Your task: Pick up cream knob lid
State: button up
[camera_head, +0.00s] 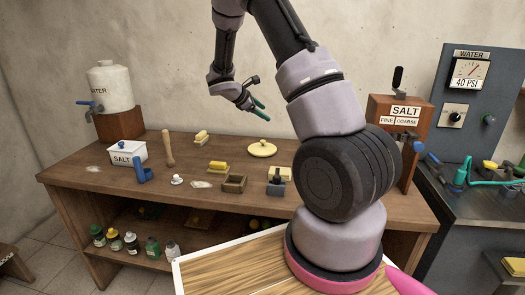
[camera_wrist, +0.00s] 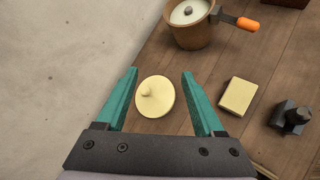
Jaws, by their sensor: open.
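The cream knob lid (camera_head: 262,149) is a round, pale yellow disc with a small knob, lying flat on the wooden workbench toward its back. In the wrist view the lid (camera_wrist: 155,97) shows between the two teal fingers, with its knob left of its middle. My gripper (camera_head: 260,109) is above the bench, over the lid and apart from it. In the wrist view my gripper (camera_wrist: 160,75) is open and empty, with one finger on either side of the lid's outline.
A pot with an orange-tipped handle (camera_wrist: 188,28), a cream block (camera_wrist: 237,96) and a dark tool (camera_wrist: 291,117) are near the lid. On the bench, a yellow block (camera_head: 217,167), a wooden box (camera_head: 234,184) and a salt box (camera_head: 128,154) stand further left. A wall is behind.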

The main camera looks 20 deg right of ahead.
aim_at(262, 141)
jog(key=w+f+n+t, duration=0.1)
jog(key=w+f+n, duration=0.2)
jog(key=f, duration=0.2)
jog(key=w+a+f+n+t, duration=0.1)
jog(key=w+f+n, duration=0.2)
jog(key=f, duration=0.3)
jog(key=w+a+f+n+t+h, duration=0.1)
jog(key=w+f+n+t, duration=0.1)
jog(key=w+f+n, duration=0.1)
notch_tip(262, 141, down, 2)
jog(key=shift+f+n, duration=0.15)
jog(key=shift+n, duration=0.35)
jog(key=x, duration=0.4)
jog(key=shift+w+d+f, duration=0.15)
jog(key=shift+w+f, duration=0.1)
jog(key=shift+w, duration=0.05)
jog(key=x, duration=0.4)
jog(key=shift+s+d+r, duration=0.1)
jog(key=shift+d+r, duration=0.1)
jog(key=shift+d, duration=0.45)
jog(key=shift+w+d+f, duration=0.25)
jog(key=shift+w+d, duration=0.1)
jog(key=shift+d, duration=0.05)
grip_shut()
